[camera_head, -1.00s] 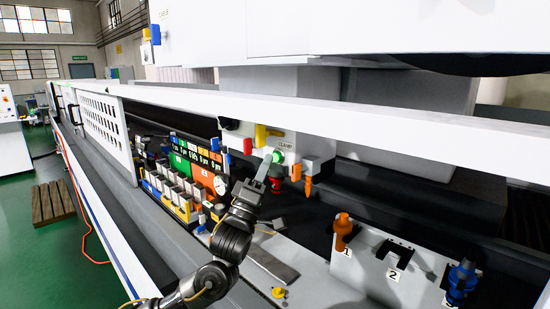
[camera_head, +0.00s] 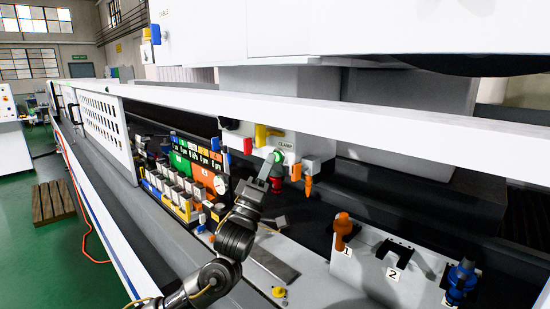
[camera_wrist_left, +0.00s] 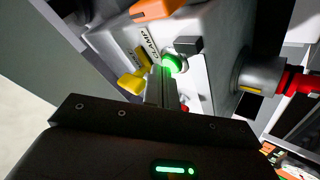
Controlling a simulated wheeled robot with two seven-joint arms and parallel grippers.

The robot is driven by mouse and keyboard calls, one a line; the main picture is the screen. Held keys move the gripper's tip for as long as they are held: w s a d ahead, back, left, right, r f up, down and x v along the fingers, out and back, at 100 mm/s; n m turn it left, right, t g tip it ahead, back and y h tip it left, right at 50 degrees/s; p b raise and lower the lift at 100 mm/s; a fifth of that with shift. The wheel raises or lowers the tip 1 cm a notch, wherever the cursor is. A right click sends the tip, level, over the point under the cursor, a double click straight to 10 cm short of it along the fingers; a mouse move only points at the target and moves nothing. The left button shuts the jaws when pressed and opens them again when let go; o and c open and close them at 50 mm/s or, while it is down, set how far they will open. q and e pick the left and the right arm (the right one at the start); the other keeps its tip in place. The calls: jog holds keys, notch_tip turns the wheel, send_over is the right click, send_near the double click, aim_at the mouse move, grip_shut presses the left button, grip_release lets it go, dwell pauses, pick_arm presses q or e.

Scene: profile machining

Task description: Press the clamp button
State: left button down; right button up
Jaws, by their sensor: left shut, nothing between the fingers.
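The clamp button is a round green button (camera_head: 278,156) on the light grey machine head, below a CLAMP label. In the left wrist view the green button (camera_wrist_left: 176,63) looks bright, beside the CLAMP lettering. My left gripper (camera_head: 270,158) is shut and empty, its tips right at the button in the head view. In the left wrist view the shut fingers (camera_wrist_left: 161,72) end at the button's left edge. I cannot tell whether they touch it. My right gripper is not in view.
A yellow handle (camera_head: 262,136) and an orange-tipped tool (camera_head: 308,187) are close by on the head. A red part (camera_head: 276,185) is just below the button. A numbered holder (camera_head: 385,268) stands at the right. A white rail (camera_head: 330,118) crosses above.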

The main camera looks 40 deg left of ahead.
pick_arm(q)
jog(key=shift+s, duration=0.1)
dwell(0.3)
jog(key=shift+s, duration=0.65)
jog(key=s, duration=0.6)
jog(key=shift+a, duration=0.3)
dwell(0.3)
